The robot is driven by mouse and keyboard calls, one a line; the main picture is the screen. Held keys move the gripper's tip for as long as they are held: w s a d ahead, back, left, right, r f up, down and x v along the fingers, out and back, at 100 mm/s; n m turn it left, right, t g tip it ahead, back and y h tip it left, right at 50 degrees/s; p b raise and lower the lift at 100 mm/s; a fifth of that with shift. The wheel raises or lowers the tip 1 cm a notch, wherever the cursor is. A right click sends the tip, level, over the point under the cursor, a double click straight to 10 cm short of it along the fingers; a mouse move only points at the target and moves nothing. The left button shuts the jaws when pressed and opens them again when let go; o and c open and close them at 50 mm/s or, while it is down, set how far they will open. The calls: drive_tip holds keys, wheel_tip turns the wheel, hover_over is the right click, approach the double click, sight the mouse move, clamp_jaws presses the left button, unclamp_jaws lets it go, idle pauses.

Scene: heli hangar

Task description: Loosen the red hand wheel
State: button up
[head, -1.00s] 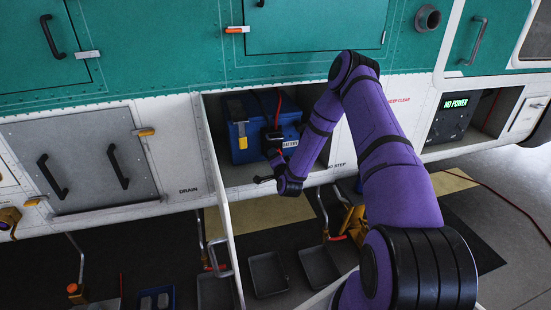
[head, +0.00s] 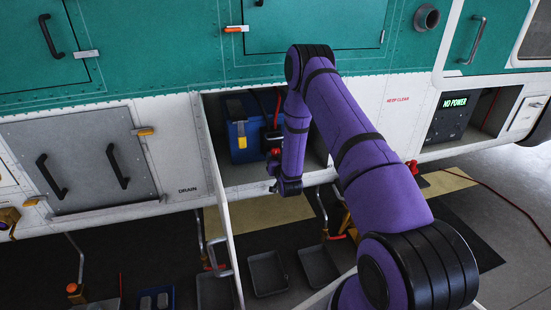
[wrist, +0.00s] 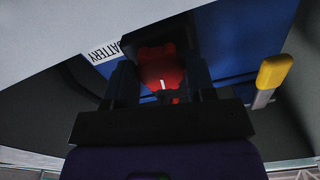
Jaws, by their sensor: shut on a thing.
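The red hand wheel (wrist: 162,68) sits between the two dark fingers of my gripper (wrist: 158,82) in the wrist view. The fingers are shut on it from both sides. A short white mark shows on the wheel's face. In the head view a small red part of the wheel (head: 277,151) shows beside my gripper (head: 272,154), in front of the blue battery (head: 238,152) inside the open bay. My wrist and forearm hide the right part of the battery. The fingertips are small and hard to make out there.
The bay's opened door (head: 226,225) hangs at its left, with a handle low on it. A yellow-tipped lever (wrist: 272,72) stands right of the wheel in the wrist view. A "NO POWER" display (head: 454,103) is at the right. Trays (head: 268,273) lie on the floor below.

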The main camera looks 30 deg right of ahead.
drive_tip(key=shift+d+n, duration=0.1)
drive_tip(key=shift+n, duration=0.9)
drive_tip(key=o, duration=0.9)
drive_tip(key=v, duration=1)
drive_tip(key=shift+s, duration=0.4)
